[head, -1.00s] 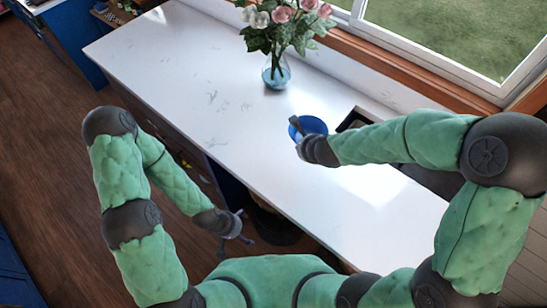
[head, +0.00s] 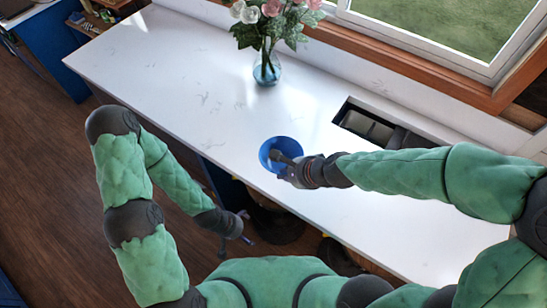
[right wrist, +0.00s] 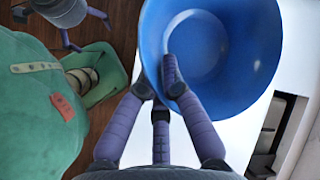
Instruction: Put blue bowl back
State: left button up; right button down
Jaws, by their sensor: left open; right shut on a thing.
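The blue bowl (head: 268,153) is over the white counter near its front edge in the head view. My right gripper (head: 283,163) is shut on its rim. In the right wrist view the bowl (right wrist: 245,60) fills the upper middle, its hollow facing the camera, with one finger of the right gripper (right wrist: 158,85) inside the bowl and others outside. The bowl looks empty. Whether it touches the counter I cannot tell. My left gripper (head: 240,232) is open and empty, low in front of the counter; it also shows in the right wrist view (right wrist: 85,25).
A glass vase (head: 267,70) with pink and white flowers stands at the back of the white counter (head: 170,75). A sink-like recess (head: 370,125) lies behind my right arm, under the window. The counter's left part is clear. Dark round containers (head: 275,222) stand below the front edge.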

jog(key=w+f, duration=0.1)
jog(key=w, duration=0.1)
jog(key=w+a+f+b, duration=0.1)
jog(key=w, duration=0.2)
jog(key=w+f, duration=0.1)
jog(key=w, duration=0.1)
jog(key=shift+w+a+f+b, duration=0.25)
jog(key=shift+w+f+b, duration=0.05)
jog(key=shift+f, duration=0.1)
jog(key=w+f, duration=0.1)
jog(key=w+f+b, duration=0.1)
jog(key=f+b, duration=0.1)
jog(key=f, duration=0.1)
jog(key=shift+w+a, duration=0.3)
jog(key=shift+w, duration=0.1)
jog(key=shift+w+a+f+b, duration=0.1)
jog(key=shift+w+f+b, duration=0.2)
jog(key=shift+w+b, duration=0.15)
jog(key=shift+w+f, duration=0.25)
jog(key=shift+f, duration=0.2)
jog(key=shift+w+f+b, duration=0.15)
jog(key=shift+f+b, duration=1.1)
jog(key=shift+f, duration=0.2)
jog(key=shift+f, duration=0.2)
jog(key=c, duration=1.4)
grip_release()
jog(key=shift+a, duration=0.1)
